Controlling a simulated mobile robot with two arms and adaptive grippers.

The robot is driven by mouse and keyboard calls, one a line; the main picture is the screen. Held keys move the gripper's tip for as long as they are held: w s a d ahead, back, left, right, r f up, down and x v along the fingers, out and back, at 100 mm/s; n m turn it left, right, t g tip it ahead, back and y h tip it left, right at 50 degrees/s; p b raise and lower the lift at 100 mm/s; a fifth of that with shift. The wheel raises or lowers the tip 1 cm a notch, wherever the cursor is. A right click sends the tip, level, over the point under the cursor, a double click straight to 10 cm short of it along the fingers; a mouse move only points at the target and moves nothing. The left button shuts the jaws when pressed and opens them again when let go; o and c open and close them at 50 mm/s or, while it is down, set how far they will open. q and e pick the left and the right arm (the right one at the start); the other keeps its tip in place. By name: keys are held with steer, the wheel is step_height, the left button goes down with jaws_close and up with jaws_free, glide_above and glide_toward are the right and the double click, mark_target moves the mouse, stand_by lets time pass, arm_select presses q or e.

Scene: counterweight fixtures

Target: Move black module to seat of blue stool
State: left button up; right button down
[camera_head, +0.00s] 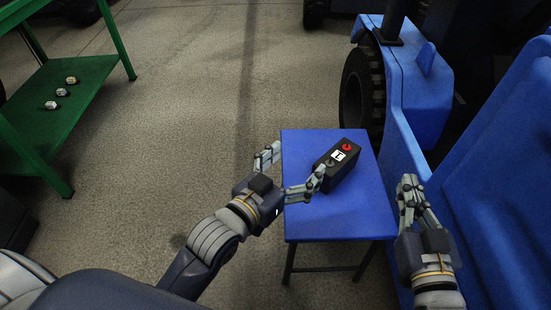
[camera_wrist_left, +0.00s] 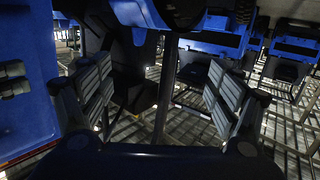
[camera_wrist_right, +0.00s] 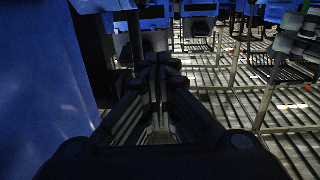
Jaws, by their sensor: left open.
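The black module (camera_head: 344,172), a dark box with a red round part and a white label on top, rests on the seat of the blue stool (camera_head: 335,220), towards its right side. My left gripper (camera_head: 293,168) is open and empty over the left part of the seat. Its right finger overlaps the module's near left end in the head view; I cannot tell whether they touch. Its spread fingers also show in the left wrist view (camera_wrist_left: 158,90). My right gripper (camera_head: 409,186) is right of the stool, with its fingers together and empty, also in the right wrist view (camera_wrist_right: 157,62).
A large blue vehicle (camera_head: 480,170) with a black tire (camera_head: 362,90) stands close to the stool on the right and at the back. A green shelf (camera_head: 85,75) holding small items (camera_head: 61,92) is at the upper left. The floor between is clear.

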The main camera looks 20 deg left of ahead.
arm_select(q)
steer(key=s+a+r+n+t+y, duration=0.1)
steer(key=s+a+r+t+y, duration=0.1)
steer(key=s+a+r, duration=0.1)
steer(key=shift+a+r, duration=0.2)
steer(key=shift+a, duration=0.65)
